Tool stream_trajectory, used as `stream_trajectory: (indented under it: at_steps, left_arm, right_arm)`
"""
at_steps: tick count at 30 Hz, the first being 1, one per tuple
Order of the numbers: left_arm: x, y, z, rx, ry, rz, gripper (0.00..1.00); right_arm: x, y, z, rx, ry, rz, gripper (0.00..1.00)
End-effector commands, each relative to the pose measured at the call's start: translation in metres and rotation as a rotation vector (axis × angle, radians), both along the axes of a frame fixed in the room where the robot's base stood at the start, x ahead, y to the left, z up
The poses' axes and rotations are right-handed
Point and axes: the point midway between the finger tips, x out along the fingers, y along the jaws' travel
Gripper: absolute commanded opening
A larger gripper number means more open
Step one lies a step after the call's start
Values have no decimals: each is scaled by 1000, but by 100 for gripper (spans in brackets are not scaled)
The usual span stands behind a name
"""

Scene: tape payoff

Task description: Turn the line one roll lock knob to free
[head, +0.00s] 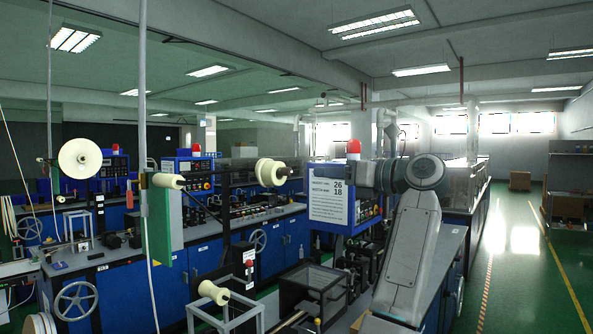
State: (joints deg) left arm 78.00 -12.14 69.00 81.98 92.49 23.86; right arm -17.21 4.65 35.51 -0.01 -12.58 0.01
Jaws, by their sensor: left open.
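My left gripper (362,175) is small in the head view, at the end of the grey arm, in front of the blue-framed control panel. It is open, with nothing visible between its fingers. A cream roll (270,172) is on the dark horizontal bar to its left, apart from it. Another cream roll (165,180) is at the bar's left end, and a large pale reel (80,158) is farther left. I cannot make out which part is the line one roll lock knob or how it is turned. My right gripper is not in view.
The blue control panel (332,200) with a red lamp stands behind my arm. A clear-sided box (312,285) and a lower cream spool (213,292) are in front. A grey upright post (143,90) is at left. Green floor (520,270) is open at right.

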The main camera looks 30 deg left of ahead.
Motion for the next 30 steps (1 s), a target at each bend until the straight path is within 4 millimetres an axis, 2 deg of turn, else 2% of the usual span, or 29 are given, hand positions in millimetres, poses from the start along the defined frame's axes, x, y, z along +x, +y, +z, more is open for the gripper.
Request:
stream_trajectory:
  at_steps: [9,15,20,27,28,30]
  left_arm:
    - [3,61,5,5,2,4,40]
    - [5,87,3,5,2,3,40]
    - [6,95,1,4,2,0,40]
    - [6,96,0,4,1,0,40]
    - [6,96,0,4,1,0,38]
    - [6,96,0,4,1,0,25]
  right_arm:
    - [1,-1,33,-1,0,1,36]
    - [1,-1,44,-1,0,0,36]
    - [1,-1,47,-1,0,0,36]
    - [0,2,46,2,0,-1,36]
    - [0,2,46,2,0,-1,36]
    - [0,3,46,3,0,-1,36]
